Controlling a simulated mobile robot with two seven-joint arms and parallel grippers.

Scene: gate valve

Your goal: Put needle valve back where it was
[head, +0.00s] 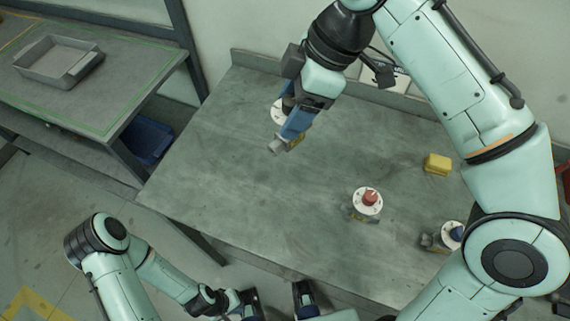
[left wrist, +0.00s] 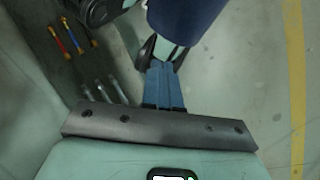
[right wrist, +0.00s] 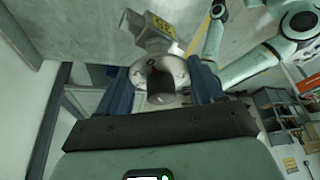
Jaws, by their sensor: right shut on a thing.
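My right gripper (head: 292,130) is low over the far left part of the workbench (head: 230,185), shut on a valve (head: 277,147). In the right wrist view this valve (right wrist: 160,72) shows a round pale flange between the blue fingers and a grey body with a yellow label. Its dark top is partly hidden by the gripper in the head view. I cannot tell whether it touches the bench. A red-topped valve (head: 368,198) and a blue-topped valve (head: 452,236) stand nearer the front right. My left gripper (left wrist: 165,78) is empty, its fingers together, away from the bench.
A side table (head: 110,100) with a grey tray (head: 60,62) stands at the left. A blue bin (head: 147,139) is below it. The middle and left front of the bench are clear.

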